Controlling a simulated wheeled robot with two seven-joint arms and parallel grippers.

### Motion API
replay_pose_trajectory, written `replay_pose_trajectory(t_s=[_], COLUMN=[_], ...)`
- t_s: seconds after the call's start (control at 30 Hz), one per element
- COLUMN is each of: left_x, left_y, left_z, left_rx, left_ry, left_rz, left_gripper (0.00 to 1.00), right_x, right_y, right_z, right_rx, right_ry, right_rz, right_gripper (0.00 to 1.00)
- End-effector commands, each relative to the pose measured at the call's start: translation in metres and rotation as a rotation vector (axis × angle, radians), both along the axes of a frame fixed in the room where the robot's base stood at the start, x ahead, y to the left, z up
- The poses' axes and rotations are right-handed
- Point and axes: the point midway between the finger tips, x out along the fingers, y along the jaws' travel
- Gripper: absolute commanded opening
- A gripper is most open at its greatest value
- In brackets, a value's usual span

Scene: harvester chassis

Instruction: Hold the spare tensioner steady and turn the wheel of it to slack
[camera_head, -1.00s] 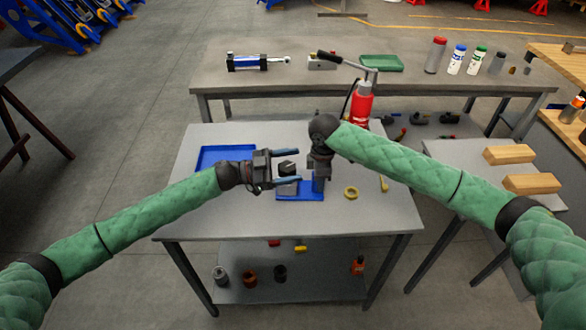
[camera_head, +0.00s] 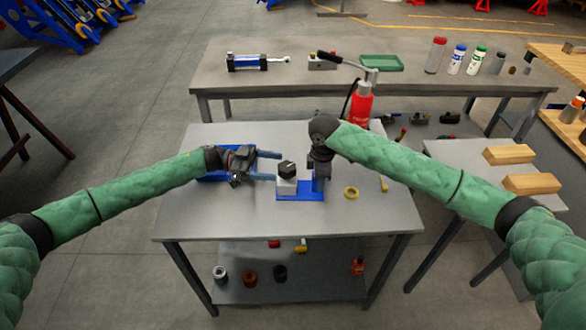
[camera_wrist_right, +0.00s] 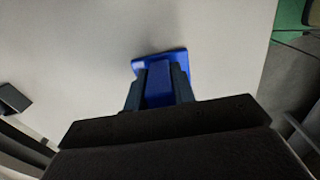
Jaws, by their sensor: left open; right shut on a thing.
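The spare tensioner stands on the near table, with a blue base (camera_head: 303,195), a pale block (camera_head: 286,186) and a dark wheel (camera_head: 286,168) on top. My right gripper (camera_head: 320,181) points down and is shut on the tensioner's blue upright part. In the right wrist view that upright part (camera_wrist_right: 158,84) sits between the two fingers, with the blue base plate (camera_wrist_right: 160,57) around it. My left gripper (camera_head: 268,166) is open and empty, to the left of the wheel and apart from it. I cannot tell the wheel's setting.
A blue tray (camera_head: 212,177) is mostly hidden under my left arm. A yellow ring (camera_head: 351,192) lies right of the tensioner. A red bottle jack (camera_head: 361,106) stands behind. The table's front left (camera_head: 210,220) is clear.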

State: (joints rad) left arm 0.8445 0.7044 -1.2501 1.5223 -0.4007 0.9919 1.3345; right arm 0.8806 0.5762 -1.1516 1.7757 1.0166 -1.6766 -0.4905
Motion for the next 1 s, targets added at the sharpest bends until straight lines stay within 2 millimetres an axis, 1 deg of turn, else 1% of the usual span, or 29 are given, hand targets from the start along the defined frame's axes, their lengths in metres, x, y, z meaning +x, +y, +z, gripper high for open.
replay_pose_trajectory(t_s=[0.03, 0.2, 0.4, 0.6, 0.83, 0.87, 1.0], left_x=[-0.002, -0.007, -0.012, -0.013, -0.013, -0.013, -0.013], left_y=[-0.01, -0.038, -0.061, -0.069, -0.069, -0.07, -0.069], left_z=[0.001, 0.001, 0.001, 0.0, 0.0, 0.0, 0.0], left_rx=[-0.001, -0.001, -0.001, 0.0, 0.0, 0.0, 0.0], left_ry=[-0.001, -0.002, -0.001, -0.001, -0.001, -0.001, -0.001], left_rz=[-0.002, -0.001, 0.0, 0.001, 0.001, 0.001, 0.001], left_gripper=[0.71, 0.71, 0.71, 0.71, 0.71, 0.69, 0.41], right_x=[0.0, 0.0, 0.0, 0.0, 0.0, 0.0, 0.0], right_y=[0.0, 0.0, 0.0, 0.0, 0.0, 0.0, 0.0], right_z=[0.001, 0.001, 0.001, 0.001, 0.001, 0.001, 0.001], right_rx=[0.001, 0.001, 0.001, 0.001, 0.001, 0.001, 0.001], right_ry=[-0.001, -0.001, -0.001, -0.001, -0.001, -0.001, -0.001], right_rz=[0.0, 0.0, 0.0, 0.0, 0.0, 0.0, 0.0], right_gripper=[0.0, 0.0, 0.0, 0.0, 0.0, 0.0, 0.0])
